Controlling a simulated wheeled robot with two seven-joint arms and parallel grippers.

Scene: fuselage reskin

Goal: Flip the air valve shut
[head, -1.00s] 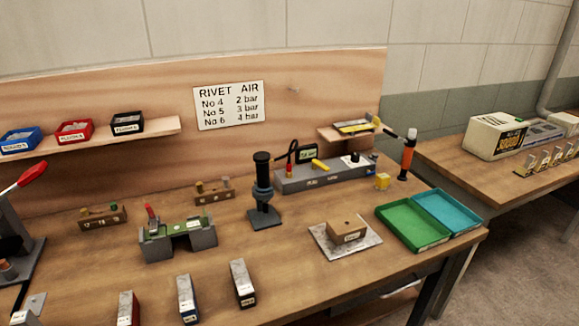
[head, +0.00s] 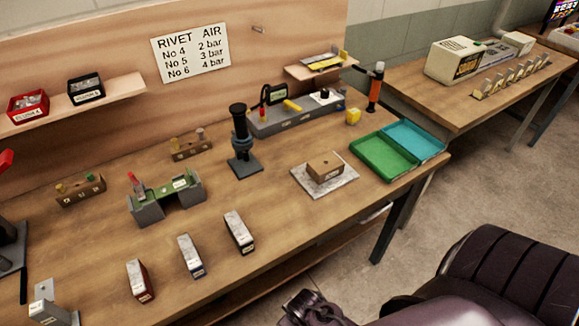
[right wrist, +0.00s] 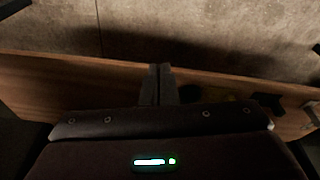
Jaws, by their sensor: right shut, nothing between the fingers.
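A grey air unit (head: 270,126) stands at the back of the bench, with a dark gauge display (head: 277,95) and a black knob. A yellow lever (head: 292,105) on its top looks like the air valve handle; it lies low and slanted. My right arm enters the head view at the lower right, well in front of and below the unit. My right gripper's fingers (right wrist: 160,72) are together and empty in the right wrist view. The valve is not clearly visible in that view. My left gripper is not in view.
A microscope-like black stand (head: 243,160), a wooden block on a plate (head: 326,187), and green (head: 384,160) and teal trays occupy the bench. An orange-handled tool (head: 375,88) stands right of the air unit. Several labelled blocks line the front. A second bench stands right.

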